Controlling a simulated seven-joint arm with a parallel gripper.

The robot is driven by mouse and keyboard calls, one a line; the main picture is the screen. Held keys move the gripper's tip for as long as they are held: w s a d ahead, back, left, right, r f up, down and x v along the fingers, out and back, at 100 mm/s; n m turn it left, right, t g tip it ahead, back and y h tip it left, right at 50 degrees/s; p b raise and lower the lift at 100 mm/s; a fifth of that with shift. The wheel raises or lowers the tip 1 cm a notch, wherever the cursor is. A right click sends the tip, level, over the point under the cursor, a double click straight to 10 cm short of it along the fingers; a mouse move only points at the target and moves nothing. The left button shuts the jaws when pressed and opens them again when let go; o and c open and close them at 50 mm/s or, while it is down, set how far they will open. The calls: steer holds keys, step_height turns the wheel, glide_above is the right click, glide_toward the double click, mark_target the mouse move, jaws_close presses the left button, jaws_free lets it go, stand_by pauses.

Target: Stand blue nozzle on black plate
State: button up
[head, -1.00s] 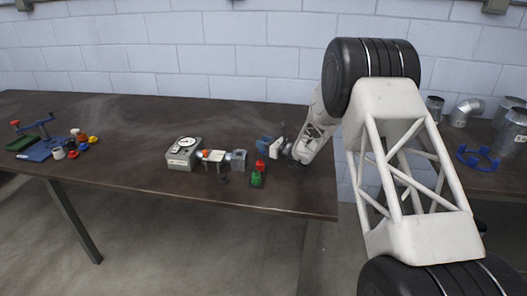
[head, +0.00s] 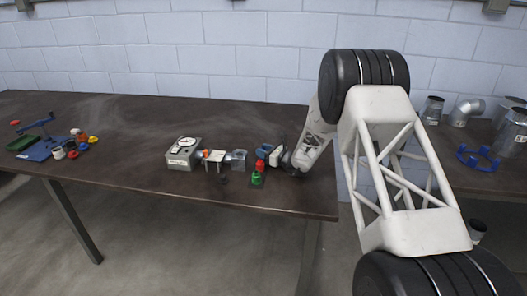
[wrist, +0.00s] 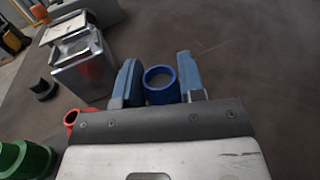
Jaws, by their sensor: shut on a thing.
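The blue nozzle (wrist: 161,84) shows in the wrist view as a ring with its round opening facing the camera. My gripper (wrist: 160,78) is shut on it, one blue-grey finger on each side. In the head view my gripper (head: 265,151) is low over the table's right part, close behind the red and green pieces; the nozzle cannot be told apart from the fingers there. Whether the nozzle touches a surface below is hidden.
A green piece (wrist: 24,160) and a red piece (wrist: 72,119) stand close left of my gripper. A metal block (wrist: 83,66) and a small black part (wrist: 43,90) lie beyond. A grey scale (head: 183,153) stands farther left. Table right of the fingers is clear (wrist: 265,70).

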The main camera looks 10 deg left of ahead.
steer(key=o, duration=0.9)
steer(key=shift+r, duration=0.15)
steer(key=v, duration=1.2)
stand_by(0.3)
